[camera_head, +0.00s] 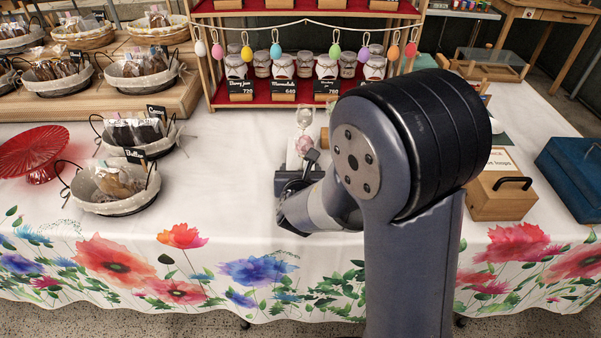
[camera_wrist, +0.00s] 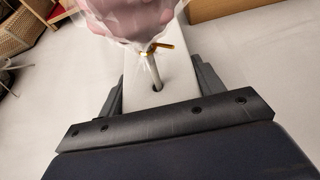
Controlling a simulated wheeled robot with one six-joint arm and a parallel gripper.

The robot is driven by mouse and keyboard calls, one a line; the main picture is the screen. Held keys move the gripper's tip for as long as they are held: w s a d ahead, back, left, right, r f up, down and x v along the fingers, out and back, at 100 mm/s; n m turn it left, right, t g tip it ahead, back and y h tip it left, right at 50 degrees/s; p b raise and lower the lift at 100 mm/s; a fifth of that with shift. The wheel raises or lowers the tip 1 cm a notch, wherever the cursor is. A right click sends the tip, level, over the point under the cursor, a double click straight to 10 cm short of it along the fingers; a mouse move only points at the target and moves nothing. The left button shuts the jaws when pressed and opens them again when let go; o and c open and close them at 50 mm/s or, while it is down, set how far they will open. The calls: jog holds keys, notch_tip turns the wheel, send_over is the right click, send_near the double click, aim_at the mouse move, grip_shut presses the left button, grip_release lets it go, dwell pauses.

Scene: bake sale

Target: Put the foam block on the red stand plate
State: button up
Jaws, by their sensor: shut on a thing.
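The red stand plate (camera_head: 38,150) is a fluted red cake stand at the left of the table, and its top looks empty. My gripper (camera_head: 298,176) is near the middle of the table, well to the right of the stand. In the wrist view my gripper (camera_wrist: 158,95) is shut on the white foam block (camera_wrist: 192,82), with a finger on each side. A stick stands in a hole in the block and carries a pink pop (camera_wrist: 135,15) in a clear wrapper with a gold tie. The pop also shows in the head view (camera_head: 304,146). My arm hides part of the block there.
Wire baskets with bagged baked goods (camera_head: 112,190) stand between my gripper and the red stand. A red shelf with jars (camera_head: 280,103) is behind. A wooden box (camera_head: 500,195) and a blue case (camera_head: 575,175) are at right. Bare white cloth (camera_head: 225,190) lies left of my gripper.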

jog(key=shift+f, duration=0.15)
jog(key=o, duration=1)
